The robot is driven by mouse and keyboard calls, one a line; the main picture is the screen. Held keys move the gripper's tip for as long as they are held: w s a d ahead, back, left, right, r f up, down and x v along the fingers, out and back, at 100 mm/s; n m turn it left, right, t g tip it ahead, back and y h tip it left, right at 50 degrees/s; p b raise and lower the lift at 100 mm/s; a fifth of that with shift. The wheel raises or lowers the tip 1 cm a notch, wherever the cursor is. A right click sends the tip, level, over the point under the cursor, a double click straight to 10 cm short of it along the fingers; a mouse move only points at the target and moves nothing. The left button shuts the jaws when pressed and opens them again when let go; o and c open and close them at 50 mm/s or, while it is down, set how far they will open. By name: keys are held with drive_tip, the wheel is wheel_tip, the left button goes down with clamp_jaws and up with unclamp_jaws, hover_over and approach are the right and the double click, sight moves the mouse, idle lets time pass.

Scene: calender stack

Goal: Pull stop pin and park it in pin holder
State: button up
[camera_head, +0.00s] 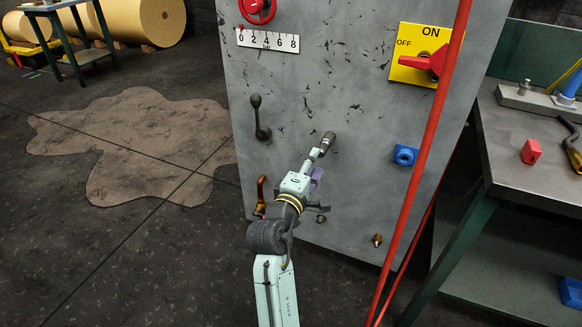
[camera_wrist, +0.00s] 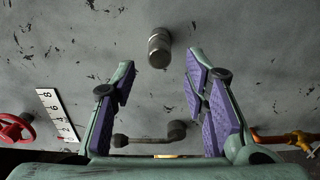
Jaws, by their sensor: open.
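The stop pin (camera_head: 329,137), a grey knurled cylinder, sticks out of the grey machine panel in the head view. It also shows in the wrist view (camera_wrist: 159,50), at top centre. My gripper (camera_head: 318,158) is just below and left of the pin in the head view. In the wrist view its purple-padded fingers (camera_wrist: 160,65) are spread wide, with the pin between and just beyond the tips; no contact shows. A blue block with a round socket (camera_head: 405,155), which looks like the pin holder, is on the panel to the right. It is outside the wrist view.
A dark lever (camera_head: 260,118) and a copper-coloured valve handle (camera_head: 261,192) stick out left of my arm. A red handwheel (camera_head: 257,10) and red-handled switch (camera_head: 428,63) are higher. Long red rods (camera_head: 428,140) run down the panel's right side. A workbench (camera_head: 505,165) stands right.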

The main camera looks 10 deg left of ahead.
sight(322, 150)
drive_tip(key=x, duration=0.5)
drive_tip(key=shift+d+r, duration=0.15)
drive_tip(key=shift+x, duration=0.95)
clamp_jaws()
